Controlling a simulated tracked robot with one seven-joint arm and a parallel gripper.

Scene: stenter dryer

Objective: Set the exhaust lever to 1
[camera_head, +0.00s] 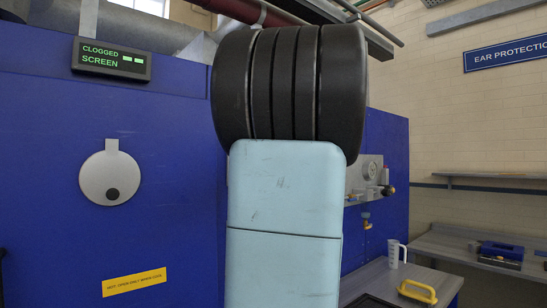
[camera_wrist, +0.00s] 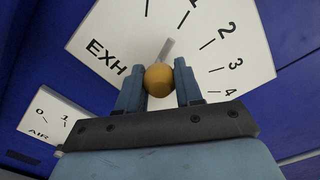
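The exhaust dial plate, a white panel marked EXH (camera_wrist: 245,45), fills the upper part of the wrist view, with marks 1, 2, 3 and 4 along its right side. The exhaust lever has a round orange knob (camera_wrist: 158,80) and a short grey shaft (camera_wrist: 167,48) leaning up and slightly right from it. My gripper (camera_wrist: 159,84) has its two blue fingers on either side of the knob, appearing to touch it on both sides. The wrist view does not show clearly which mark the lever points to. In the head view my arm hides the gripper and lever.
A second white plate marked AIR (camera_wrist: 50,125) is at lower left in the wrist view. The blue dryer wall (camera_head: 150,220) carries a display reading CLOGGED SCREEN (camera_head: 111,59) and a round grey cover (camera_head: 113,176). A white jug (camera_head: 397,253) and yellow handle (camera_head: 417,291) are at lower right.

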